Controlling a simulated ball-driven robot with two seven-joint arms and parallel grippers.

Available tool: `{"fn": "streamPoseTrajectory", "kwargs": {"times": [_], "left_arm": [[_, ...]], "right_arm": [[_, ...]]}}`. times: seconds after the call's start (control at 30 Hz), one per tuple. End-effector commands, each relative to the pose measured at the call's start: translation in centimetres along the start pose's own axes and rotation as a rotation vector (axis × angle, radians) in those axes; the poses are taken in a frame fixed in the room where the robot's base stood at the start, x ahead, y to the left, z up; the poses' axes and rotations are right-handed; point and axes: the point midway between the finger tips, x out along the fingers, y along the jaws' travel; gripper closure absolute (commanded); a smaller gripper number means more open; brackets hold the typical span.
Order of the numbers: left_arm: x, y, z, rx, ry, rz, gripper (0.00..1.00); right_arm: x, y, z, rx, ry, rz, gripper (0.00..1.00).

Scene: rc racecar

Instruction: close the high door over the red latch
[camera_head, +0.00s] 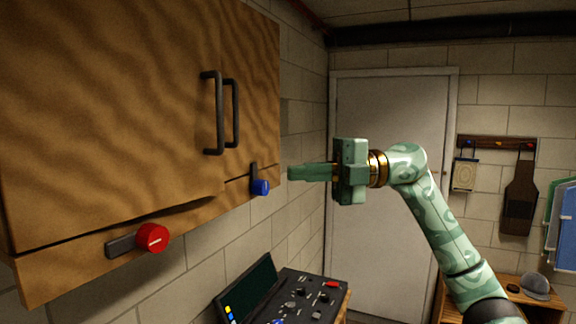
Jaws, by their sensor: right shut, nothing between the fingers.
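The wooden high door over the red latch (110,110) fills the left of the head view, with a dark upright handle (213,112) near its right edge. It looks shut or nearly flush with the cabinet, though a thin dark line shows along its lower edge; I cannot tell if it is fully closed. The red latch (152,238) sits below it on a dark bar lying roughly level. My right gripper (291,173) is shut and empty, right of the cabinet and apart from it, its fingers pointing left. My left gripper is not in view.
A second cabinet door (255,90) with its own handle (233,112) adjoins on the right, above a blue latch (260,187) whose bar points up. A control console (300,300) stands below. A pale room door (385,240) is behind my right arm.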

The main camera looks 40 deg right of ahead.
Motion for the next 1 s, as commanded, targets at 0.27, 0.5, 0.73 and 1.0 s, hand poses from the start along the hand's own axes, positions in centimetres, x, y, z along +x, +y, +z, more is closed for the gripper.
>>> {"fn": "streamPoseTrajectory", "kwargs": {"times": [0.27, 0.5, 0.73, 1.0], "left_arm": [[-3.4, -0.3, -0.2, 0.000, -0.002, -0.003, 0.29], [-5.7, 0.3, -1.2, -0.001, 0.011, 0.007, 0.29], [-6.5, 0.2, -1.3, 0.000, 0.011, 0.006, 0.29], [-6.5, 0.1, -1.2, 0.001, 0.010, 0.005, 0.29]], "right_arm": [[5.8, 0.8, -0.2, -0.001, 0.006, 0.006, 1.00], [9.7, 0.8, 1.2, 0.001, 0.003, 0.007, 1.00], [11.0, 0.4, 2.6, 0.001, 0.002, 0.005, 1.00], [11.2, 0.2, 2.8, 0.000, 0.003, 0.004, 1.00]]}}
